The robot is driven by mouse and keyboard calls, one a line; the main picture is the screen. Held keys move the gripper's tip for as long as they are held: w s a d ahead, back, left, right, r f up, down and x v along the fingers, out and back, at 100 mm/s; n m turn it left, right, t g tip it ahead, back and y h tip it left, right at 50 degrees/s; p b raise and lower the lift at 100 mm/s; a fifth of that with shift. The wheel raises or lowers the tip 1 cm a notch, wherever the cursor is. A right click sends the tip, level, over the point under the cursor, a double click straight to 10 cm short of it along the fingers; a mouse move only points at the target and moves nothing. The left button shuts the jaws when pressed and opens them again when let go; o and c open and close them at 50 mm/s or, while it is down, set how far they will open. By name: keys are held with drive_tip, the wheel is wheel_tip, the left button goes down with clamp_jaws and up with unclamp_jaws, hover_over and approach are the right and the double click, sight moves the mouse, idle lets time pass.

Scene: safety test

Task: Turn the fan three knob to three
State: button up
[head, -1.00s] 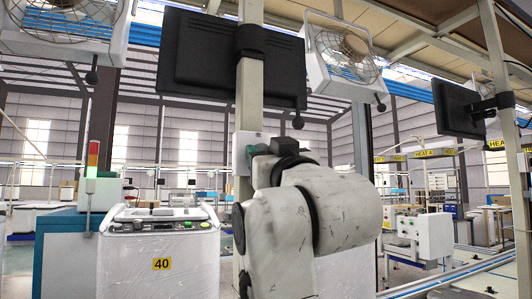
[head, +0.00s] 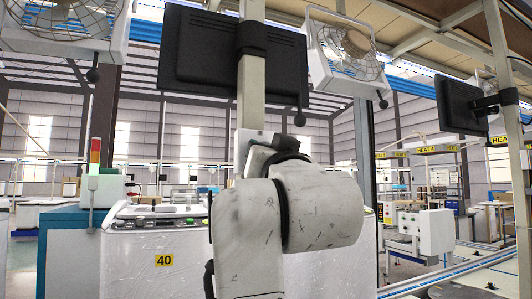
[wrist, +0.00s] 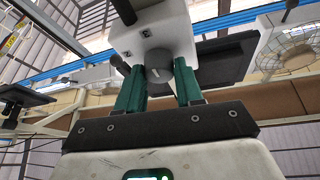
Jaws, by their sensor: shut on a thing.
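In the wrist view a grey round knob (wrist: 160,73) with a light mark sits on the face of a white box (wrist: 150,38). My gripper (wrist: 161,82) has two green fingers, one on each side of the knob, and it is shut on the knob. The white box (head: 240,146) shows in part on the post in the head view, where my arm hides the knob and my fingers. A caged fan (head: 347,48) hangs at the upper right and another fan (head: 75,20) at the upper left. I cannot tell which fan the knob belongs to or read its setting.
A dark monitor (head: 200,55) is mounted on the post (head: 250,90) above my arm. A white machine marked 40 (head: 130,262) stands at the left, with a signal light (head: 94,160) behind it. Another monitor (head: 462,108) hangs at the right.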

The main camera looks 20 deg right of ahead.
drive_tip(key=o, duration=1)
drive_tip(key=b+v, duration=0.2)
drive_tip(key=v, duration=0.8)
drive_tip(key=shift+s+f+b, duration=0.2)
drive_tip(key=shift+s+b, duration=0.1)
drive_tip(key=shift+s, duration=0.05)
